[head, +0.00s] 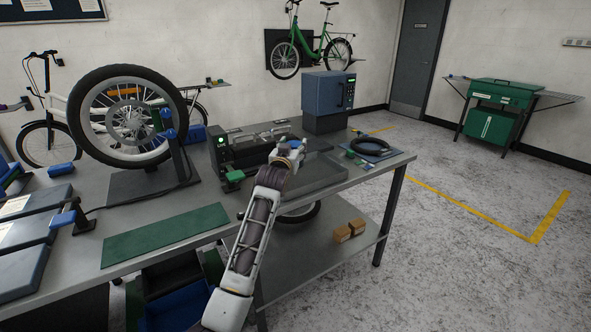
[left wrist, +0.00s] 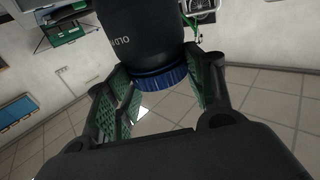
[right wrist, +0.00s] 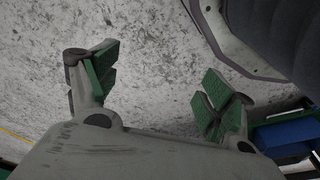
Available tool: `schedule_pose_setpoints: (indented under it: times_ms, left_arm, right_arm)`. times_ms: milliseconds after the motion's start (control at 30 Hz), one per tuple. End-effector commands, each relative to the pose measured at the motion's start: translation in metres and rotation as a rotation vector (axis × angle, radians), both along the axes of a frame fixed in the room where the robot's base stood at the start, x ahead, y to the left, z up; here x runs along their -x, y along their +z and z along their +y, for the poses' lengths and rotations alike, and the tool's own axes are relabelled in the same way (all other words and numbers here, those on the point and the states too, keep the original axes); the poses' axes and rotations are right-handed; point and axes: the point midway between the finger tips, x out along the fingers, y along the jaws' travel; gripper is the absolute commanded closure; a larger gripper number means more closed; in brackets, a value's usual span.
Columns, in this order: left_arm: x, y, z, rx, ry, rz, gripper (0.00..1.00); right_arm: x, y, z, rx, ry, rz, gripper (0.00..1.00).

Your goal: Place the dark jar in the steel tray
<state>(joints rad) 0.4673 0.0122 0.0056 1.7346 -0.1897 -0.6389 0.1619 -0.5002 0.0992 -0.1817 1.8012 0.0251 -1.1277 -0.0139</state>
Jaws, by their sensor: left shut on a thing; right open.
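The dark jar (left wrist: 140,35) with a ribbed blue band (left wrist: 160,78) is between the green-padded fingers of my left gripper (left wrist: 163,88), which is shut on it. Part of its lettering shows in the left wrist view. In the head view my left gripper (head: 290,152) is over the workbench, in front of the steel tray (head: 325,180), and hides part of it. I cannot make out the jar's body clearly in the head view. My right gripper (right wrist: 160,90) is open and empty above the floor; it is not visible in the head view.
On the workbench, a wheel on a stand (head: 125,115) and green mat (head: 165,234) are left of the tray. A blue box-shaped machine (head: 325,92) stands behind it. A black ring on a blue mat (head: 370,147) is to the right. Cardboard boxes (head: 349,230) sit on the lower shelf.

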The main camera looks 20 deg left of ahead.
Motion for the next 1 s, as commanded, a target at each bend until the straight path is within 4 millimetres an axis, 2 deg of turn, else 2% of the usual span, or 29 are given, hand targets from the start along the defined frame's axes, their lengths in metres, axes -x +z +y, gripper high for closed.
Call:
schedule_pose_setpoints:
  times_ms: [33,233,733,1000]
  left_arm:
    - [0.0,-0.01,0.0,0.0,0.0,0.003,0.75]
    - [0.0,-0.032,0.0,0.0,0.0,0.001,0.75]
    - [0.0,-0.038,0.0,0.0,0.0,-0.001,0.75]
    - [0.0,-0.064,0.0,-0.001,0.0,0.002,0.75]
  right_arm:
    - [0.0,0.005,0.002,-0.003,0.0,0.001,0.18]
    - [0.0,0.02,0.005,-0.008,0.004,0.01,0.18]
    - [0.0,0.026,0.006,-0.009,0.005,0.012,0.18]
    - [0.0,0.035,0.007,-0.009,0.008,0.022,0.18]
